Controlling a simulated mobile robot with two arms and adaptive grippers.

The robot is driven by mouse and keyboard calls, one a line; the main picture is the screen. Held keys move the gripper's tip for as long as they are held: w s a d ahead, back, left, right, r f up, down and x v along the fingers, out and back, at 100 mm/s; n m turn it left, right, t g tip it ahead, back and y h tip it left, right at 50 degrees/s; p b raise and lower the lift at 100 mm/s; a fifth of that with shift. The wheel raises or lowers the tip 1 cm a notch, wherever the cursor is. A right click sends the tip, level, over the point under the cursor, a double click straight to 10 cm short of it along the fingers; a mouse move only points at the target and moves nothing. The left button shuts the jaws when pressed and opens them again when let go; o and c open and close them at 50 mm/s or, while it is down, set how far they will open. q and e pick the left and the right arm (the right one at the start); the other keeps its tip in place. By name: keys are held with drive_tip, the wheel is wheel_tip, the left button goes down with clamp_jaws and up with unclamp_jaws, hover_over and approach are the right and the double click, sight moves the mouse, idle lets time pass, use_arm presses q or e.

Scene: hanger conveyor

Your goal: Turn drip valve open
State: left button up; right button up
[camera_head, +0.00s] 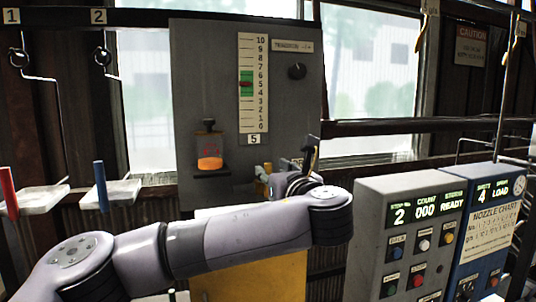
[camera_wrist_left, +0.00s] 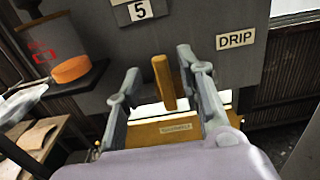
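An upright brass-coloured lever (camera_wrist_left: 164,84) stands by the DRIP label (camera_wrist_left: 236,39) on the grey panel (camera_head: 215,60); it looks like the drip valve handle. My left gripper (camera_wrist_left: 157,62) is open, with one finger on each side of the lever. Gaps show between the fingers and the lever in the left wrist view. In the head view my left gripper (camera_head: 304,164) is in front of the panel's lower right, and my wrist hides part of the valve area. A brass fitting (camera_head: 262,172) shows beside it. My right gripper is not in view.
A cup of orange liquid (camera_head: 209,150) sits on a small shelf left of the valve. The panel has a scale (camera_head: 252,85) and a black knob (camera_head: 297,71). Control boxes (camera_head: 410,235) stand close on the right. White trays (camera_head: 110,193) are at left.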

sight(269, 167)
use_arm(q)
drive_tip(key=shift+p+x, duration=0.75)
drive_tip(key=shift+x, duration=1.35)
clamp_jaws()
